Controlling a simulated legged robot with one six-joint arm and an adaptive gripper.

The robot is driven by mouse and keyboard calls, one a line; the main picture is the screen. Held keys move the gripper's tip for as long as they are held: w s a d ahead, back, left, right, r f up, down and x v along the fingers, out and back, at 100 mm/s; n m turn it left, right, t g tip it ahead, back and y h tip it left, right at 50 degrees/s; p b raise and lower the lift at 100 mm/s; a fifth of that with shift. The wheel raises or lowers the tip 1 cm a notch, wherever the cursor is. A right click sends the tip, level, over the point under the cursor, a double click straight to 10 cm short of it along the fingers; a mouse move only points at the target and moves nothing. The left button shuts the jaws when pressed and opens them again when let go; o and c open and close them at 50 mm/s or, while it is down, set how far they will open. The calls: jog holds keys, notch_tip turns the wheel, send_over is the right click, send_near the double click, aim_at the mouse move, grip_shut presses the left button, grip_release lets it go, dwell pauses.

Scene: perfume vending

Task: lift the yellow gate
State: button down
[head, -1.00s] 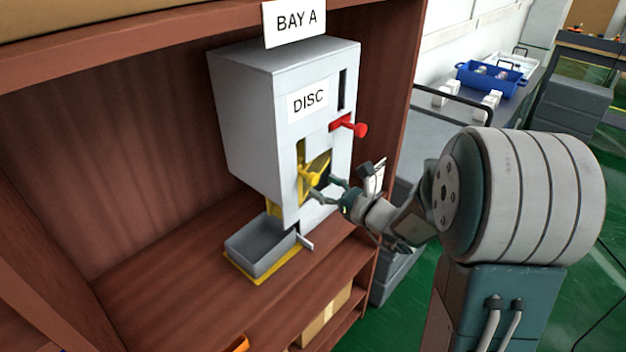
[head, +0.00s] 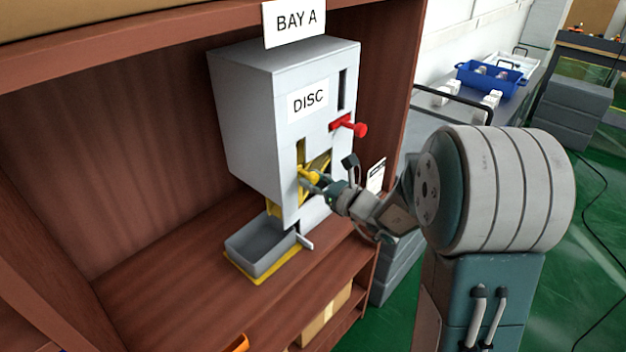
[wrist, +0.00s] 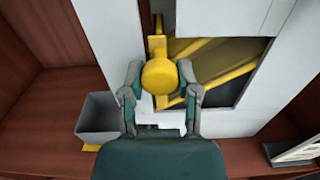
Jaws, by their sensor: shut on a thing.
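The yellow gate (head: 300,153) shows at a slot in the front of the white dispenser (head: 240,110) labelled DISC. Its round yellow knob (wrist: 160,77) sticks out toward me in the wrist view. My gripper (wrist: 161,88) has one finger on each side of the knob and is shut on it. In the head view my gripper (head: 311,181) is at the dispenser's front, and its fingers partly cover the knob. Behind the knob, an opening shows slanted yellow rails (wrist: 215,75).
A red handle (head: 352,127) sticks out above and right of the gate. A grey bin (head: 262,245) stands on the shelf below the dispenser. The shelf's left part is clear. A small white card (head: 376,176) is by the shelf's right edge.

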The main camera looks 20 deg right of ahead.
notch_tip(320, 180, up, 7)
jog(key=shift+f, duration=0.15)
jog(key=shift+c, duration=1.7)
grip_release()
jog(key=shift+f, duration=0.1)
jog(key=v, duration=1.1)
jog(key=shift+s+d, duration=0.25)
jog(key=shift+s, duration=0.05)
